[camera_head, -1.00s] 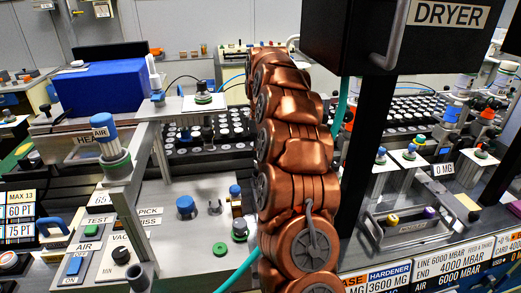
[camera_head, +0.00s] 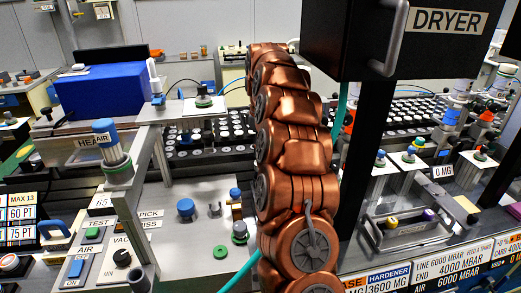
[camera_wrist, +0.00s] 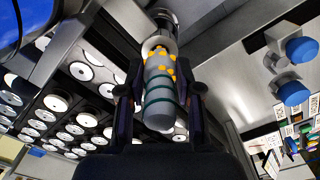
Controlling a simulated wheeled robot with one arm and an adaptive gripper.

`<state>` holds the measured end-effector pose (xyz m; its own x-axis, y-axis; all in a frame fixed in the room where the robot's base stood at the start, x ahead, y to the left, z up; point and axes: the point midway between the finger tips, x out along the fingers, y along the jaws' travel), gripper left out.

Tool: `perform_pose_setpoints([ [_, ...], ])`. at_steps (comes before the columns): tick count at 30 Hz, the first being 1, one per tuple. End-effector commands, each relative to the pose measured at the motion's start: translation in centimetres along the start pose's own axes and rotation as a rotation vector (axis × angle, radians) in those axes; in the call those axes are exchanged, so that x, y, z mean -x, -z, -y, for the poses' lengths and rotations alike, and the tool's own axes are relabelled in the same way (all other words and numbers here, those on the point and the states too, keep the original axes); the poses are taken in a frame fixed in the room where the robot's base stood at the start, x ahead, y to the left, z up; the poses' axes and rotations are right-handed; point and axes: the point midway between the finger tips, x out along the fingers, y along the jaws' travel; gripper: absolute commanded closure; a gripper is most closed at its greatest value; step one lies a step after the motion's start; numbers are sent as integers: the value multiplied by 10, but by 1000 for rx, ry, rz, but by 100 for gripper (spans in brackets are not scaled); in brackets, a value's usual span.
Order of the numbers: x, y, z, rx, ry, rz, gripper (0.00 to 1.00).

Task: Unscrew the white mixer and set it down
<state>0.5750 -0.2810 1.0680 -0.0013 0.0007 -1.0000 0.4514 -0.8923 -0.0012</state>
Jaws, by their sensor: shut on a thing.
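The pale grey-white mixer (camera_wrist: 160,88), a cylinder with orange-yellow dots and dark teal bands, is in the middle of the wrist view. My gripper (camera_wrist: 160,103) is shut on it, one dark finger on each side. Its far end meets a darker metal cylinder (camera_wrist: 162,24) higher in the view; I cannot tell whether the two are still threaded together. In the head view my gripper and the mixer do not show.
Rows of white round parts in a black rack (camera_wrist: 83,71) lie left of the mixer in the wrist view. Blue knobs (camera_wrist: 301,50) stand at the right. In the head view a black DRYER box (camera_head: 400,40) hangs at the upper right, close to my arm.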

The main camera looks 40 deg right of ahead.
Motion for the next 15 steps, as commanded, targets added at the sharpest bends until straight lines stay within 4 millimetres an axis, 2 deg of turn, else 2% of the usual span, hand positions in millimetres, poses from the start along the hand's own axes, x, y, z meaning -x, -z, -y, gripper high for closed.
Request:
perform_pose_setpoints([
  [15,18,0,-1,0,-2,-2,85],
])
